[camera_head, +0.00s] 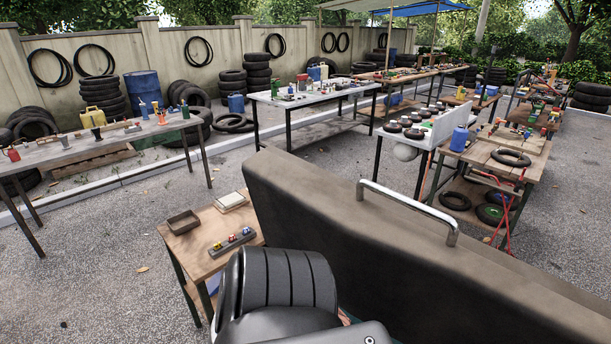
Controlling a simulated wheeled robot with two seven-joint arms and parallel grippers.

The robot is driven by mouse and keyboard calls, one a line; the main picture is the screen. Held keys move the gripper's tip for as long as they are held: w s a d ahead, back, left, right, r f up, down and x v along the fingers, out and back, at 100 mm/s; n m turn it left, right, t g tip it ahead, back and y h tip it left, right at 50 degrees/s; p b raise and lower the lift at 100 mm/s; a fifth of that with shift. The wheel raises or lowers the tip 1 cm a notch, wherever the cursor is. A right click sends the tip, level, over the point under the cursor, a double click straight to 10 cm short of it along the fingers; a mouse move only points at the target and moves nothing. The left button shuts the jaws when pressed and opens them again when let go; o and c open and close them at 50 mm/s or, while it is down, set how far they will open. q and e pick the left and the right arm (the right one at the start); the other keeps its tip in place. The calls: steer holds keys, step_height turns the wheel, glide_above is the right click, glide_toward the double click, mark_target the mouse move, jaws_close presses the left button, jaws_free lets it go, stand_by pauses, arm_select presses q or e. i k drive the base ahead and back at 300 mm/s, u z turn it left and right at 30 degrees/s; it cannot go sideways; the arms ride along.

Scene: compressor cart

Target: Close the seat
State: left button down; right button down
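The seat (400,270) is a long, dark brown padded panel. It runs from the middle of the picture to the lower right corner and stands raised and tilted, its broad face towards me. A shiny metal grab handle (405,205) is fixed along its upper edge. Part of my own dark, ribbed arm shows at the bottom centre, in front of the seat's left end. Neither of my grippers shows. What lies below the seat is cut off or hidden.
A small wooden table (195,250) with a tray and a strip of small coloured parts stands left of the seat. Workbenches with tools and tyres stand behind, including a white-topped table (310,95). Open gravel (90,290) lies at the left.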

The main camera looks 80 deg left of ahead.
mark_target(396, 266)
steer(key=u, duration=0.65)
steer(key=k, duration=1)
steer(key=u, duration=1.7)
